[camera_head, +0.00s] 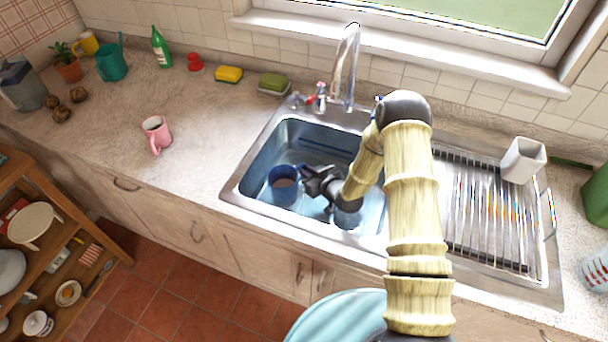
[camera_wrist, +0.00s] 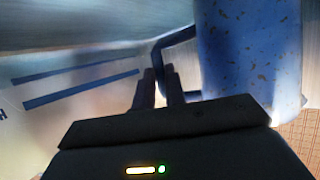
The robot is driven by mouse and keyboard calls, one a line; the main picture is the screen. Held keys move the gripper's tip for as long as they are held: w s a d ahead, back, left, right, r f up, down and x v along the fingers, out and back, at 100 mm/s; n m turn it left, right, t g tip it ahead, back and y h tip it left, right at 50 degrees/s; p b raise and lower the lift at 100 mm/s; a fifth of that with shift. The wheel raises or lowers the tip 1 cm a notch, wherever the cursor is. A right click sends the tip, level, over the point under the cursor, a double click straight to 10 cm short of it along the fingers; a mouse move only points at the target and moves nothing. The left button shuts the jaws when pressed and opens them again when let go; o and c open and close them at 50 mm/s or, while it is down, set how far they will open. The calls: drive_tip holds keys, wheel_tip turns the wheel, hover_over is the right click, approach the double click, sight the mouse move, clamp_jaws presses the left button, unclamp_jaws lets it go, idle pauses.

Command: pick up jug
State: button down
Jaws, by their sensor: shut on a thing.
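The blue jug (camera_head: 284,190) stands in the sink, seen from above with its open mouth up. In the wrist view the jug (camera_wrist: 245,50) is a blue, dark-speckled body at the right, with a dark blue handle (camera_wrist: 178,37) on its left side. My gripper (camera_head: 308,184) is beside the jug, on its right in the head view. In the wrist view my gripper's fingers (camera_wrist: 159,85) are shut on the handle. The fingers hide part of the handle. I cannot tell whether the jug touches the sink floor.
The sink (camera_head: 240,180) has raised walls around the jug. The faucet (camera_head: 346,70) rises behind. A drying rack (camera_head: 490,225) with a white cup (camera_head: 523,160) is at right. A pink mug (camera_head: 157,132) stands left.

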wheel_tip(320, 180, up, 10)
drive_tip(key=b, duration=0.1)
idle(0.9)
idle(0.6)
